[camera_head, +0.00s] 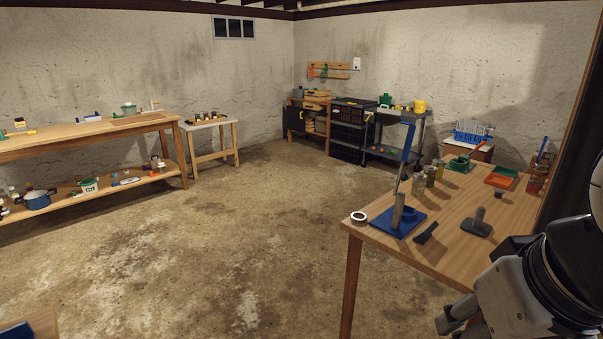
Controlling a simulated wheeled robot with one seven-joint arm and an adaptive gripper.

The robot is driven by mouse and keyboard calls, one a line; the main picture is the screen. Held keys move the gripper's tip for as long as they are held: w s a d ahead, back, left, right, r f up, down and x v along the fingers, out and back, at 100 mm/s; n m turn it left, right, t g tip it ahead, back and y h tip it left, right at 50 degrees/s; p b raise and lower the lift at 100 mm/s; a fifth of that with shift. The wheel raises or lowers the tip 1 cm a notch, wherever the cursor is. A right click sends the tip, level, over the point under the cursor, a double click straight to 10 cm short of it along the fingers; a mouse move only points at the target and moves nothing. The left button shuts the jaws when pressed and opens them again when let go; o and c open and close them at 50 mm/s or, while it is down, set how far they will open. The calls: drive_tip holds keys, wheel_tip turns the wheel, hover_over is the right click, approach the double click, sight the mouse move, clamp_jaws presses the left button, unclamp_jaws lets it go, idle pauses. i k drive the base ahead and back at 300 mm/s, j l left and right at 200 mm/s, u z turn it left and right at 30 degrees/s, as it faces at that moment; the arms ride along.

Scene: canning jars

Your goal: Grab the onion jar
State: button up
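I cannot tell which jar is the onion jar; the jars are too small to read their contents. A few glass jars (430,177) stand upright in a group at the far left side of the wooden table (460,205) on the right. Several more small jars (205,117) stand on the small light-topped table (207,125) by the back wall. Part of my arm (510,292) shows at the lower right, in front of the near end of the right table. My gripper's fingers are not visible.
The right table also bears a blue-based stand (399,220), a white ring (359,217), dark tools (478,225) and an orange tray (501,178). A long workbench (75,132) with a lower shelf stands at left. The concrete floor (230,235) between is clear.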

sight(418, 185)
drive_tip(key=i+j+u, duration=0.15)
drive_tip(key=i+u, duration=0.15)
drive_tip(key=i, duration=0.4)
drive_tip(key=i+u, duration=0.3)
drive_tip(key=i, duration=0.4)
drive_tip(key=i+u, duration=0.25)
drive_tip(key=i, duration=1.65)
drive_tip(key=i+z, duration=0.9)
drive_tip(key=i+j+z, duration=0.2)
drive_tip(key=i+z, duration=0.45)
drive_tip(key=z, duration=0.25)
drive_tip(key=i+j+z, duration=0.15)
drive_tip(key=z, duration=0.25)
drive_tip(key=i+j+z, duration=0.15)
drive_tip(key=z, duration=0.3)
drive_tip(key=i+j+z, duration=0.15)
drive_tip(key=z, duration=0.25)
drive_tip(key=j+z, duration=0.45)
drive_tip(key=i+j+z, duration=0.15)
drive_tip(key=j+z, duration=0.15)
drive_tip(key=i+j+z, duration=0.15)
drive_tip(key=j+z, duration=0.15)
drive_tip(key=j, duration=0.15)
drive_tip(key=i+j+z, duration=0.1)
drive_tip(key=j+z, duration=0.25)
